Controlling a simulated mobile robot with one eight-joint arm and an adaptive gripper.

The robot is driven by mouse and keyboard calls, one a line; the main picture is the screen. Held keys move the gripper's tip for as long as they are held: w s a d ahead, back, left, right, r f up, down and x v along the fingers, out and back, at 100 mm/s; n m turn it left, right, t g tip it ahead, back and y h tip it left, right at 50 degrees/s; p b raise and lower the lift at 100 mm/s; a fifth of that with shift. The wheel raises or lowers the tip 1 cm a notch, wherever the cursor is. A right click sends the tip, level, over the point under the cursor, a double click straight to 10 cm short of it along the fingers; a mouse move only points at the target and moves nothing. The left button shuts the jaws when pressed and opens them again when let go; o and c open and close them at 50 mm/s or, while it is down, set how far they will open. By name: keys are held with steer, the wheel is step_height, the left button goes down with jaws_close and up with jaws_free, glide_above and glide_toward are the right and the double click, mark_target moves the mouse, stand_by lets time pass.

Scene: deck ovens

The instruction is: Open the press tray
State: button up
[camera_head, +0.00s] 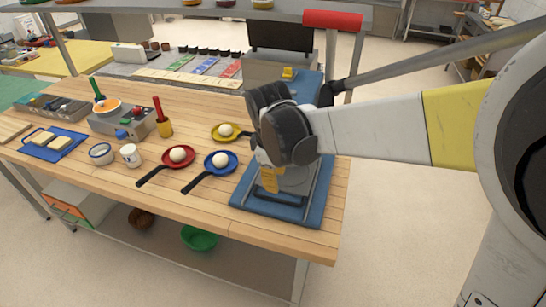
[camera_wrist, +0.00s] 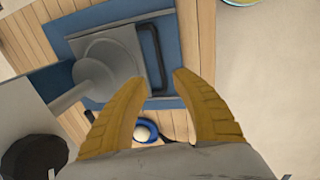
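The press stands at the right end of the wooden table, on a blue base (camera_head: 262,206). Its grey flat tray (camera_head: 300,184) has a black bar handle (camera_head: 280,199) along the front edge. In the wrist view the handle (camera_wrist: 153,58) lies beyond my fingertips, and a round grey press part (camera_wrist: 101,70) covers part of the tray. My gripper (camera_head: 269,183) is above the front of the press, its yellow fingers pointing down. In the wrist view my gripper (camera_wrist: 160,82) is open, with nothing between the fingers. My gripper and arm hide much of the press in the head view.
Red (camera_head: 179,155), blue (camera_head: 221,161) and yellow (camera_head: 226,131) pans with dough balls lie left of the press. The floor right of the table is clear.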

mark_target(277, 199)
steer(key=f+b, duration=0.1)
steer(key=f, duration=0.2)
steer(key=w+f+b, duration=0.1)
steer(key=f, duration=0.3)
steer(key=w+f+b, duration=0.1)
steer(key=f+b, duration=0.1)
steer(key=f, duration=0.1)
steer(key=shift+d+f, duration=0.3)
steer(key=shift+d, duration=0.05)
jaws_close()
